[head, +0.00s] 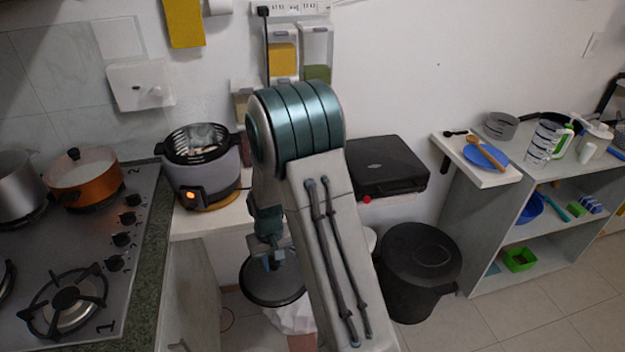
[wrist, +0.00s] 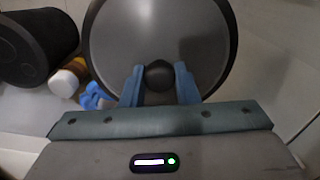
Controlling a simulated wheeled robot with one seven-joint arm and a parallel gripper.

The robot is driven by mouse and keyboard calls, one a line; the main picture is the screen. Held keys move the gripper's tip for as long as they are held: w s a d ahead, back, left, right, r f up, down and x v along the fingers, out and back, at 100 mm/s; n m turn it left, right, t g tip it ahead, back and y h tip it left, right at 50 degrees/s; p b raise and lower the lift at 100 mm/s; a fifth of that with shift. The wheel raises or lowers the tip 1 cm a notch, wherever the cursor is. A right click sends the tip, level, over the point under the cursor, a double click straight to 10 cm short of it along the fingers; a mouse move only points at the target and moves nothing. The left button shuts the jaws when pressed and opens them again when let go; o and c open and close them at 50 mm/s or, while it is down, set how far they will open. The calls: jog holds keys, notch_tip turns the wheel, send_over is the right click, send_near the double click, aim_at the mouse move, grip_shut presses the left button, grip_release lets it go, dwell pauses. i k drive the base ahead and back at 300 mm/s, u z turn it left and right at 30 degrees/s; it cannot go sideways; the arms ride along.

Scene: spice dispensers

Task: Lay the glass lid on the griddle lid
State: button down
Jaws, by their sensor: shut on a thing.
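My gripper (head: 270,258) is shut on the dark round knob of the glass lid (head: 272,288). The lid is a dark grey disc with a rim; in the wrist view the lid (wrist: 195,45) lies beyond my two blue fingers (wrist: 160,82), which pinch the knob from both sides. In the head view the lid hangs low, in front of the counter, below the counter top. The griddle lid (head: 385,165) is the flat black top of the griddle, which sits at the back against the wall, right of my arm. My arm hides the griddle's left edge.
A multicooker (head: 205,180) stands on the counter left of my arm. The stove (head: 85,260) bears an orange pot (head: 83,178). A black bin (head: 418,275) stands below and right of the griddle. A shelf unit (head: 545,215) with dishes is at right.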

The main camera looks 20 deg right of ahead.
aim_at(380, 155)
jog(key=k, duration=0.45)
jog(key=u, duration=0.3)
jog(key=i, duration=0.55)
jog(key=z, duration=1.25)
